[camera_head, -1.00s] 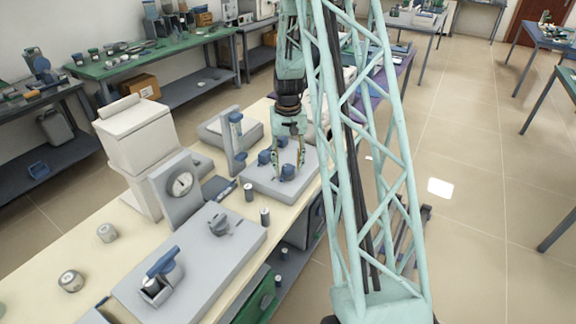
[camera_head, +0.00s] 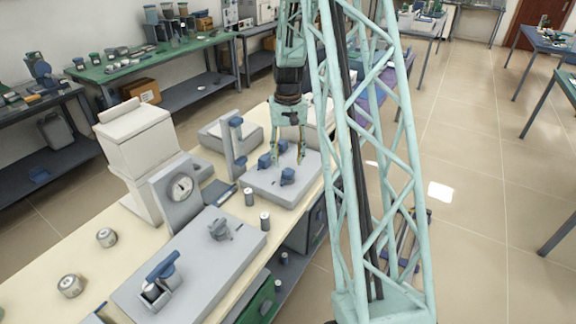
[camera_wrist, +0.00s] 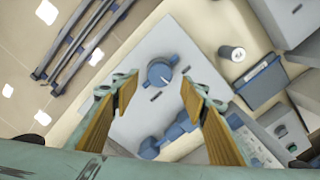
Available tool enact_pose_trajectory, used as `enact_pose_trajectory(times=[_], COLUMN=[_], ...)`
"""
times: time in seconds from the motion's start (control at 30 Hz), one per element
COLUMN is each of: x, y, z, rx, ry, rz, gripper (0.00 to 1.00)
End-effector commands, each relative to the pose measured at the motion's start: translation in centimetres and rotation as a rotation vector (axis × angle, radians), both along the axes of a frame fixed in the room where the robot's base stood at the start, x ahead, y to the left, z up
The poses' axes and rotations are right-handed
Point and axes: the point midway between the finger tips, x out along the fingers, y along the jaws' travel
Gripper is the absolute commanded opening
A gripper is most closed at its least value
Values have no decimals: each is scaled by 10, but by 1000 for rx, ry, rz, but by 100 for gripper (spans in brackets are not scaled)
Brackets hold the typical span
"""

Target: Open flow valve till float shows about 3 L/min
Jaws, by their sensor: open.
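A grey panel (camera_head: 262,187) on the bench carries several blue knobs. The front knob (camera_head: 288,176) stands apart from the two behind it, including the left one (camera_head: 265,161). In the wrist view this round front knob (camera_wrist: 160,73) with a raised bar lies ahead, between the spread finger lines. My gripper (camera_head: 288,153) is open and empty above the panel; its orange-lined fingers (camera_wrist: 157,92) show clear of the knob. An upright grey column with blue fittings (camera_head: 236,143) stands left of the panel. No float or scale is readable, and I cannot tell which knob is the flow valve.
A dial gauge on a grey stand (camera_head: 180,187), a white box-shaped unit (camera_head: 138,140) and a grey plate with a blue lever (camera_head: 162,266) stand nearer on the bench.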

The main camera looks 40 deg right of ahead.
Motion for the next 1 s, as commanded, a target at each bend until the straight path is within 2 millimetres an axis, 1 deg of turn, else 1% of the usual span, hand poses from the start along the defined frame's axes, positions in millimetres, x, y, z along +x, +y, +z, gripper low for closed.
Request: enact_pose_trajectory(times=[0.03, 0.2, 0.4, 0.5, 0.7, 1.0], x=[0, 1, 0, 0, 0, 0], y=[0, -1, 0, 0, 0, 0], z=[7, 31, 53, 60, 66, 67], rx=[-1, -1, -1, 0, 0, 0], ry=[-1, -2, -2, 0, 0, 0], rz=[0, 0, 0, 0, 0, 0], gripper=[40, 40, 40, 40, 40, 40])
